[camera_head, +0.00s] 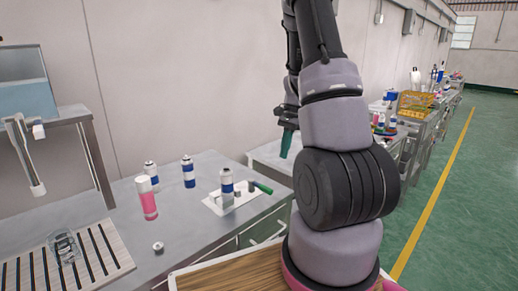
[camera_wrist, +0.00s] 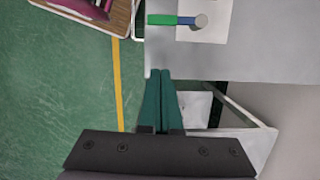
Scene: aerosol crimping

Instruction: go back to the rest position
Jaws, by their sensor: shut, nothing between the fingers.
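My gripper (camera_head: 287,145) hangs pointing down beyond the right end of the grey workbench (camera_head: 190,235), with its teal fingers together and empty. In the wrist view the two teal fingers (camera_wrist: 160,74) lie side by side over the gap past the bench edge. My arm stands raised and folded in the middle of the head view. A blue-banded can (camera_head: 227,184) stands on a white board (camera_head: 215,208) next to a green piece (camera_head: 263,188). The green piece (camera_wrist: 160,19) and the board (camera_wrist: 188,36) also show in the wrist view, apart from my fingers.
Two more blue-banded cans (camera_head: 188,172) (camera_head: 151,175), a pink can (camera_head: 147,200) and a small metal part (camera_head: 158,247) stand on the bench. A clear container (camera_head: 64,246) sits on a slatted rack (camera_head: 98,262). Green floor with a yellow line (camera_head: 437,194) is open at right.

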